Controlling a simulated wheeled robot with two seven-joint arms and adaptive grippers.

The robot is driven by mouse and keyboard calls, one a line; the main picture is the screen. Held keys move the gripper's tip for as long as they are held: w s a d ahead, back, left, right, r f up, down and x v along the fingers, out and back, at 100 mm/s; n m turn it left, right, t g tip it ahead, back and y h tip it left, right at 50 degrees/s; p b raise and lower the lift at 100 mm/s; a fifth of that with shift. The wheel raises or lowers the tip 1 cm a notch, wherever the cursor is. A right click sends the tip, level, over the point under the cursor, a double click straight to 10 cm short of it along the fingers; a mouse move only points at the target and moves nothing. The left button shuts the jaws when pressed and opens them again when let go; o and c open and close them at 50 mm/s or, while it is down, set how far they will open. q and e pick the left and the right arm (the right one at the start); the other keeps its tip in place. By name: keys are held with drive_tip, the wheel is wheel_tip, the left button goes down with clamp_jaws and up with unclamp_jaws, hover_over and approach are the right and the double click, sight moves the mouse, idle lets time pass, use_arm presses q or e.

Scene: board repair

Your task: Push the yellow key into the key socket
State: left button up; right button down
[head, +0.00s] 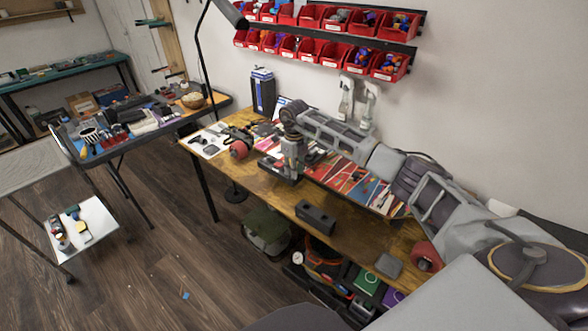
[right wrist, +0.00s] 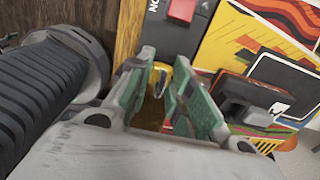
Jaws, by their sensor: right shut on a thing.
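My right gripper (head: 292,172) reaches over the workbench from the right and points down at a dark device. In the right wrist view, its green-padded fingers (right wrist: 167,82) are shut on the yellow key (right wrist: 181,66), which shows as a small yellow piece between the tips. Most of the key is hidden by the fingers. Just beyond the tips is the dark device (right wrist: 152,38) with a red switch (right wrist: 182,10) and white lettering. The key socket cannot be made out, so I cannot tell how far the key is in it. My left gripper is not in view.
A colourful mat (head: 345,172) lies on the wooden bench under my arm. A black block (head: 315,216) stands near the front edge. A red round object (head: 239,150) lies left of the gripper. A dark tool (right wrist: 250,98) lies right of the fingers.

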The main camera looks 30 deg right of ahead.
drive_tip(key=shift+f, duration=0.15)
drive_tip(key=c, duration=0.9)
unclamp_jaws()
drive_tip(key=shift+c, duration=0.2)
drive_tip(key=shift+r+p, duration=1.05)
drive_tip(key=shift+r, duration=0.6)
idle(0.4)
drive_tip(key=shift+r+p, duration=1.75)
drive_tip(key=shift+r, duration=1.15)
